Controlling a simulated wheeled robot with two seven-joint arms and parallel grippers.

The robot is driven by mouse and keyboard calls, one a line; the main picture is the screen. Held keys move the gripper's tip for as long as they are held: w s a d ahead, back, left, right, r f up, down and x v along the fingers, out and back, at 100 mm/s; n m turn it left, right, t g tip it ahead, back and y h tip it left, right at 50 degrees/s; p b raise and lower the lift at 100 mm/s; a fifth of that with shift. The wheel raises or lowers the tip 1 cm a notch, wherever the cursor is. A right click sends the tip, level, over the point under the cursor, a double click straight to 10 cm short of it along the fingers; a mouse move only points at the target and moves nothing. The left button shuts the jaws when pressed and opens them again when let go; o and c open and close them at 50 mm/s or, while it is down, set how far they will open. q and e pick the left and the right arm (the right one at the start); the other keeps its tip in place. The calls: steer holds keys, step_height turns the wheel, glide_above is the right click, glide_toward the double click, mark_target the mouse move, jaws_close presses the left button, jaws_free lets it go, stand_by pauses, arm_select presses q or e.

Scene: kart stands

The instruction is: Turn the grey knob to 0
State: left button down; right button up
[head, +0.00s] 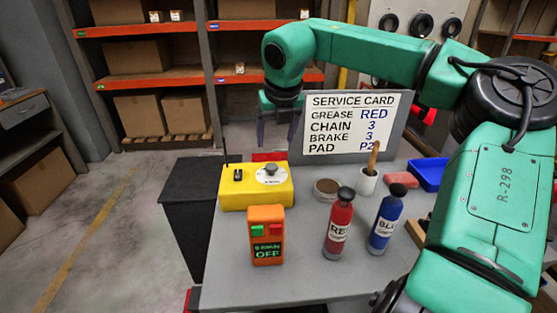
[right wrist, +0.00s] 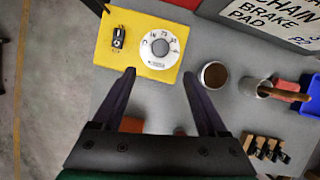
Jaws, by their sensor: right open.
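The grey knob (head: 271,169) sits on a round white dial on top of the yellow box (head: 240,199), at the left of the grey table. In the right wrist view the knob (right wrist: 160,47) shows from above, with marks around the dial; which mark it points to is too small to tell. A small black switch (right wrist: 118,38) is left of the dial. My right gripper (head: 277,143) points down above and behind the yellow box, open and empty. In the right wrist view its fingertips (right wrist: 160,74) appear just below the dial, apart from the knob. My left gripper is not in view.
An orange box (head: 266,236) reading OFF stands in front. A red bottle (head: 339,224), blue bottle (head: 385,218), round tin (head: 326,189) and cup with a brush (head: 367,182) stand to the right. The service card (head: 348,112) stands upright behind. Floor at left is clear.

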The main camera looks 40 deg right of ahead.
glide_toward(272, 166)
steer(key=f, duration=0.1)
steer(key=p+x, duration=0.1)
steer(key=x, duration=0.5)
steer(key=shift+w+d+f, duration=0.15)
steer(key=shift+w+d, duration=0.05)
steer(key=shift+w, duration=0.1)
steer(key=shift+f, duration=0.3)
steer(key=shift+w+a+f, duration=0.1)
steer(key=shift+w, duration=0.05)
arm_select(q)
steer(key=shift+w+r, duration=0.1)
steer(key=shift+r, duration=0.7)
arm_select(e)
jaws_close()
